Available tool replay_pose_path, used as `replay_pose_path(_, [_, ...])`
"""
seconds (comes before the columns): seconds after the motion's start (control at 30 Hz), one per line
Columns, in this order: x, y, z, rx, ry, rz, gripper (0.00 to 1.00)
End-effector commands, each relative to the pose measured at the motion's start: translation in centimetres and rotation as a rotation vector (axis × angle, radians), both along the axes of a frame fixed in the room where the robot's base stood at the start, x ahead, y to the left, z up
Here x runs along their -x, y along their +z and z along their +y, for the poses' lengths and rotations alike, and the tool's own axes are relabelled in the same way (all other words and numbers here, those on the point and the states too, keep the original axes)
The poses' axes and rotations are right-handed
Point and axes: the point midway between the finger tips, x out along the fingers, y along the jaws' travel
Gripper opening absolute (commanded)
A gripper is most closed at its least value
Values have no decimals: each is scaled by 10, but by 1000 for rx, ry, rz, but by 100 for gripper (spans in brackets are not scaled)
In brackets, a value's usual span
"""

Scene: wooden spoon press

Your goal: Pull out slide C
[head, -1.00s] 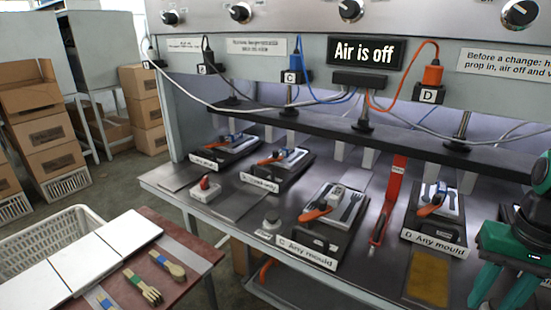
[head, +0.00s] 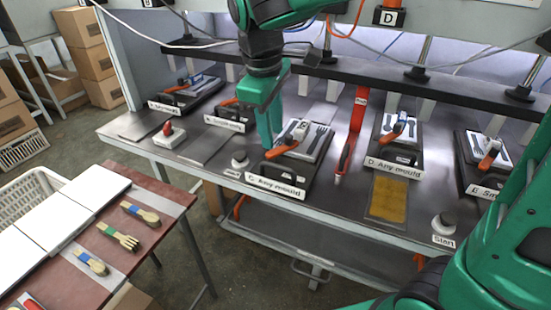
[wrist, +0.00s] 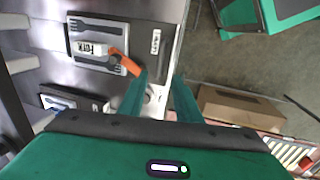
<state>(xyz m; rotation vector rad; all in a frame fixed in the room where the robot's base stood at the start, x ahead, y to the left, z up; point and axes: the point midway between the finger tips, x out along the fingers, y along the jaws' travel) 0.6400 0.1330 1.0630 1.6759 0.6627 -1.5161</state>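Slide C is a dark tray on the press bench, with its "C Any mould" label (head: 275,187) at the front edge and a black handle behind it. It carries a pale mould plate (head: 313,143) with dark cutlery shapes and a white block with an orange lever. In the wrist view slide C (wrist: 105,62) lies left of the fingers. My gripper (head: 268,135) hangs at the left side of slide C in the head view, fingers down. In the wrist view the fingers (wrist: 158,85) are apart with nothing between them. Contact with the slide cannot be told.
Slide D (head: 392,162) stands to the right, beyond a red prop (head: 360,108). A red table (head: 175,200) with wooden cutlery stands front left.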

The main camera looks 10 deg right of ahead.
Motion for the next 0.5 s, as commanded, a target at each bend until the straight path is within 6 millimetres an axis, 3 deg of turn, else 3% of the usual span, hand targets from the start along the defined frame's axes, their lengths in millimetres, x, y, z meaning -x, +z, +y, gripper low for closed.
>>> replay_pose_path(0.5, [-12,-78,-11,1,-5,3,31])
